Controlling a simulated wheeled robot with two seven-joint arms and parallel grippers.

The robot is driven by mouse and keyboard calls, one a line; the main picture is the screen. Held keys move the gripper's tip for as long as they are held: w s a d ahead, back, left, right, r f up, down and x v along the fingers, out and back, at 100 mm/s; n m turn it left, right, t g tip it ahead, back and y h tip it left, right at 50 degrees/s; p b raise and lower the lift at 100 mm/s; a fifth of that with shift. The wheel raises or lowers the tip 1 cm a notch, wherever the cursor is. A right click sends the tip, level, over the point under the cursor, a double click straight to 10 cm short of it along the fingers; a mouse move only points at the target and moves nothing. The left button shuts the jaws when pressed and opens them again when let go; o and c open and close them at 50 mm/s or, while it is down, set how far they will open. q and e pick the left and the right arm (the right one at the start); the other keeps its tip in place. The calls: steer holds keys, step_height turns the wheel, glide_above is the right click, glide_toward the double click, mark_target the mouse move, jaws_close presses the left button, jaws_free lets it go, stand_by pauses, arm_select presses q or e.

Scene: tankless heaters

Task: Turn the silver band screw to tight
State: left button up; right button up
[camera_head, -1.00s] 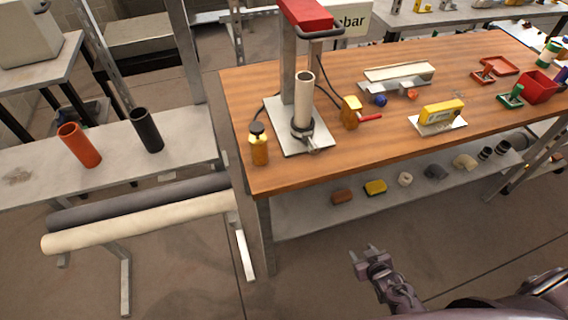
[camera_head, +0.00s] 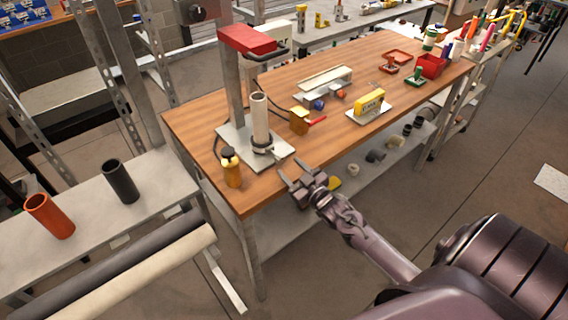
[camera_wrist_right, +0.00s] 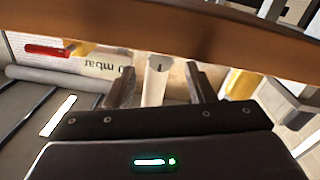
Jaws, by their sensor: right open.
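The silver band (camera_head: 262,148) circles the lower part of an upright cream pipe (camera_head: 260,118) on a grey base plate. Its screw (camera_head: 272,153) juts toward the front right; it is too small to tell how tight it is. My right gripper (camera_head: 294,171) is open and empty, at the bench's front edge, in front of the band and apart from it. In the right wrist view the two fingers (camera_wrist_right: 162,86) are spread, with a pale pipe (camera_wrist_right: 155,80) showing beyond and between them. The screw cannot be made out there. My left gripper is not in view.
The wooden bench edge (camera_wrist_right: 200,35) crosses the top of the right wrist view, close to the fingers. A red-topped column (camera_head: 235,85) rises behind the pipe.

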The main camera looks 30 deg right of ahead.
mark_target(282, 161)
steer(key=shift+w+a, duration=0.1)
steer(key=shift+w, duration=1.6)
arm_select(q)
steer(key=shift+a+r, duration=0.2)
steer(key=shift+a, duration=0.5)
arm_select(e)
steer(key=c, duration=1)
steer(key=shift+o, duration=0.2)
